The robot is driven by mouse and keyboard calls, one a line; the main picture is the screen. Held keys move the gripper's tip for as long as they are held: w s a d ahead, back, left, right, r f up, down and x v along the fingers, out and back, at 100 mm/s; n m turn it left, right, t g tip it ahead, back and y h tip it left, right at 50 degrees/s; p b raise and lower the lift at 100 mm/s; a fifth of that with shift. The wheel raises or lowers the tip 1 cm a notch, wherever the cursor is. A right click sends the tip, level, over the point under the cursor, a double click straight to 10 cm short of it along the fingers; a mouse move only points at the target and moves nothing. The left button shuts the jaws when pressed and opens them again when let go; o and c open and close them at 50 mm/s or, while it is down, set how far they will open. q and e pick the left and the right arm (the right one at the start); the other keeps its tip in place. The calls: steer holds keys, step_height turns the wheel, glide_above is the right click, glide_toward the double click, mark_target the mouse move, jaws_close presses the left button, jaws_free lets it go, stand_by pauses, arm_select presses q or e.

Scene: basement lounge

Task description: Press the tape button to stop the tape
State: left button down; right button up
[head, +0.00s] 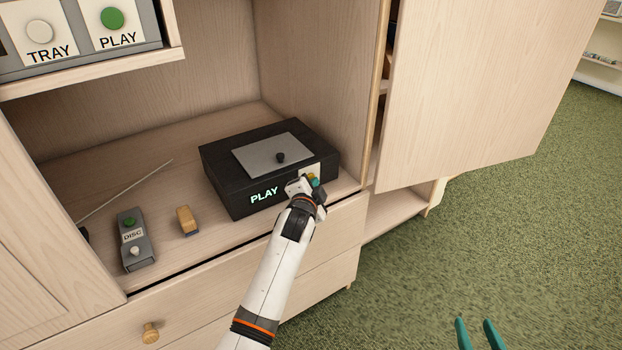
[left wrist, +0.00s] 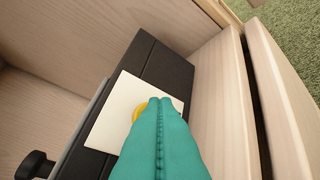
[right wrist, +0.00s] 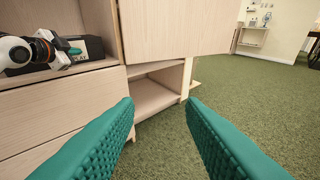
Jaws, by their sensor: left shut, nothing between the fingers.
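The black player box (head: 225,185) sits on the cabinet shelf with "PLAY" lit in green on its front. A yellow button (left wrist: 136,113) sits on a white plate (left wrist: 104,128) on the box's front face; a bit of the button shows in the head view (head: 311,176). My left gripper (head: 318,183) is shut and empty, its teal fingertips (left wrist: 160,101) at the button and partly covering it. I cannot tell whether they touch it. My right gripper (head: 475,322) is open and empty over the green carpet, away from the cabinet; its fingers flank the right wrist view (right wrist: 160,104).
A grey DISC remote (head: 134,240) and a small wooden block (head: 187,220) lie left of the box. A panel with TRAY and PLAY buttons (head: 80,65) is above. An open cabinet door (head: 480,80) stands to the right. The carpet (head: 540,230) is clear.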

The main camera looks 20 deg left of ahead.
arm_select(q)
steer(key=shift+w+a, duration=0.15)
arm_select(e)
steer(key=shift+s+d+f+g, duration=0.2)
steer(key=shift+s+f+g, duration=0.15)
steer(key=shift+f, duration=0.25)
arm_select(q)
steer(key=shift+s+d+p, duration=0.3)
steer(key=shift+p, duration=0.2)
arm_select(e)
steer(key=shift+s+d+f+g+h, duration=0.25)
steer(key=shift+s+f+g, duration=0.2)
steer(key=shift+f+g, duration=0.15)
steer(key=shift+s+d+f+g+h, duration=0.15)
steer(key=shift+s+d+f+g, duration=0.1)
steer(key=shift+s+f+g, duration=0.3)
steer(key=shift+w+f, duration=0.1)
